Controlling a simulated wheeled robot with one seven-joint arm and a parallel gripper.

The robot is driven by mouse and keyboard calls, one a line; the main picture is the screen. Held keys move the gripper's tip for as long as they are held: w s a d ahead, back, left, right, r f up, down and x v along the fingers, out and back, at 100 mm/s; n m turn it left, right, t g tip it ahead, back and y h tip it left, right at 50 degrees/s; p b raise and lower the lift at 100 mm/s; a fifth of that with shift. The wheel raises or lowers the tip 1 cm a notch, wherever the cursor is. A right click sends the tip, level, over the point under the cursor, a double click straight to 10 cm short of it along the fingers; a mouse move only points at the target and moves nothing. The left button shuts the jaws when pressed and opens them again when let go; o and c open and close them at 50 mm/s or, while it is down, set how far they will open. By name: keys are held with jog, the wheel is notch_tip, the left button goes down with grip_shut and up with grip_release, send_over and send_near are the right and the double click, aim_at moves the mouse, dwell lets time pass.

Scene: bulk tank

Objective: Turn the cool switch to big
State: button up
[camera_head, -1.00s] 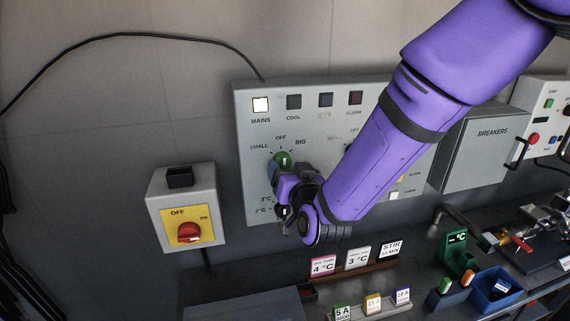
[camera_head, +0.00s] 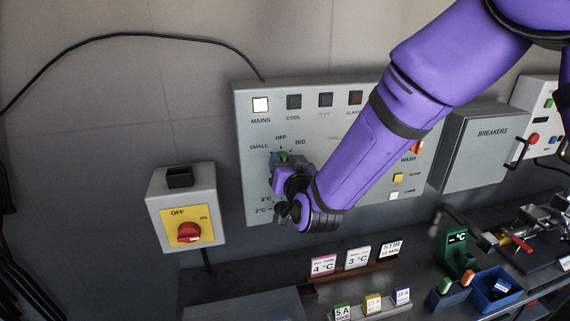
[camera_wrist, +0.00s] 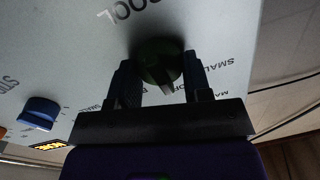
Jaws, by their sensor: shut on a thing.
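The cool switch is a green round knob (camera_head: 283,155) on the grey control panel (camera_head: 245,185), below the unlit COOL lamp. It has SMALL to its left, OFF above and BIG to its right. My gripper (camera_head: 281,163) is at the knob and hides most of it in the head view. In the wrist view the dark green knob (camera_wrist: 158,60) sits between the two fingers of my gripper (camera_wrist: 158,72), which are shut on its sides.
The MAINS lamp (camera_head: 260,104) is lit white. A red rotary switch (camera_head: 188,232) in a yellow-fronted box stands left of the panel. A blue knob (camera_wrist: 38,113) shows in the wrist view. Label cards (camera_head: 357,257) stand on the bench below. A breaker box (camera_head: 480,150) is at right.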

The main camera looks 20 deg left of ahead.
jog(key=m, duration=0.4)
jog(key=shift+f+m, duration=0.1)
jog(key=shift+m, duration=0.2)
jog(key=m, duration=0.5)
jog(key=shift+d+f+m+t, duration=0.1)
jog(key=shift+m+t, duration=0.2)
jog(key=shift+t, duration=0.1)
dwell(0.3)
jog(key=o, duration=0.9)
jog(key=shift+s, duration=0.1)
jog(key=v, duration=1)
jog(key=shift+s+d, duration=0.15)
jog(key=shift+s, duration=0.1)
